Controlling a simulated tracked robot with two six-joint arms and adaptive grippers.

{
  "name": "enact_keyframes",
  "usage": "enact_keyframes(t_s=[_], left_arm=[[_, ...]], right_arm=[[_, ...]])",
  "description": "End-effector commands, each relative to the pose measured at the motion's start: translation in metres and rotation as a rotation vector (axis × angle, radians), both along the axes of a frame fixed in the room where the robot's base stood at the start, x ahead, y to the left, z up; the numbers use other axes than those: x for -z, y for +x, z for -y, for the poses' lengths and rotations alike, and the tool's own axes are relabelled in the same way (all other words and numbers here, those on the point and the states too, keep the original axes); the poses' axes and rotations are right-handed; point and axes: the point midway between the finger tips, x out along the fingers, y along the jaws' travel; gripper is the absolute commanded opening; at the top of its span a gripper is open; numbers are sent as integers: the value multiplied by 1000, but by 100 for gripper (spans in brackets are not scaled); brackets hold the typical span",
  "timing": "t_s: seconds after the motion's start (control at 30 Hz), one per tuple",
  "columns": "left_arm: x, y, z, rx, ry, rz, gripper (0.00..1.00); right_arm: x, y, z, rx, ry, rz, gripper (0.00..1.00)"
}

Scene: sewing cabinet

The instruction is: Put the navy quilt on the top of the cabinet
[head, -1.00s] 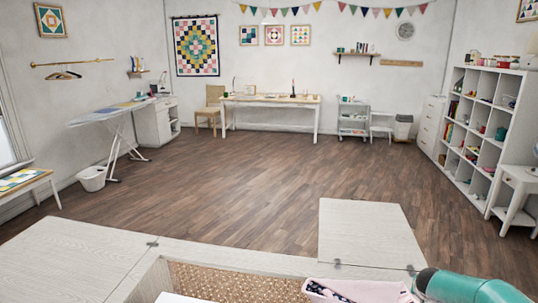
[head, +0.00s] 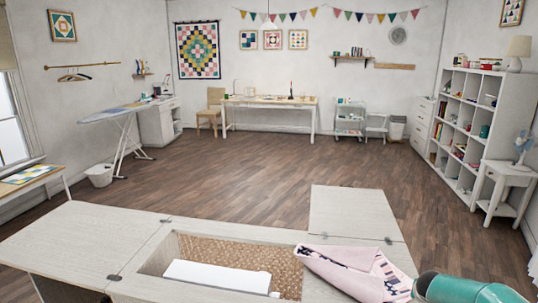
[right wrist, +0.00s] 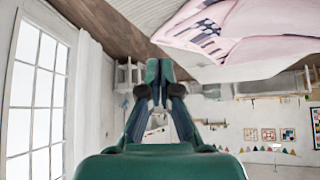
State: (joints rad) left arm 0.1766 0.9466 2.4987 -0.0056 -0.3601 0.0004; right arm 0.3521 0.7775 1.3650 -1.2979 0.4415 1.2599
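The quilt (head: 355,268) is pink with navy patches and print. In the head view it lies folded on the pale wood cabinet (head: 70,245), to the right of the open well. It also shows at the top right of the right wrist view (right wrist: 245,28). My teal right arm comes in at the bottom right of the head view, by the quilt's right end. In the right wrist view my right gripper (right wrist: 160,72) has its fingertips together with nothing visible between them, beside the quilt and apart from it. My left gripper is not in view.
The cabinet's open well (head: 225,248) has a patterned lining and holds a white block (head: 215,276). Hinged leaves lie to the left and at the back right (head: 355,212). Open floor (head: 280,165) lies beyond. A white shelf unit (head: 480,130) and side table (head: 502,178) stand at right.

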Motion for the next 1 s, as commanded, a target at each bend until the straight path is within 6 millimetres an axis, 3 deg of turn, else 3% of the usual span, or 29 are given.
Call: enact_keyframes(t_s=[0.07,0.13,0.27,0.47,0.63,0.77,0.9,1.0], left_arm=[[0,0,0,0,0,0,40],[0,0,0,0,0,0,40],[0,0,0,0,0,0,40],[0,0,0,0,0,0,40],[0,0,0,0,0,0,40],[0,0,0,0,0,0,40],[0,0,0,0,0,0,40],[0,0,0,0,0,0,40]], right_arm=[[0,0,0,0,0,0,0],[3,8,-18,-30,5,-2,0],[22,1,-40,-57,26,-45,0],[59,-20,-80,-78,108,-120,0],[96,-49,-127,-109,210,-201,0],[131,-90,-180,-156,324,-296,0],[167,-159,-254,-230,485,-424,0],[182,-217,-302,-282,596,-504,0]])
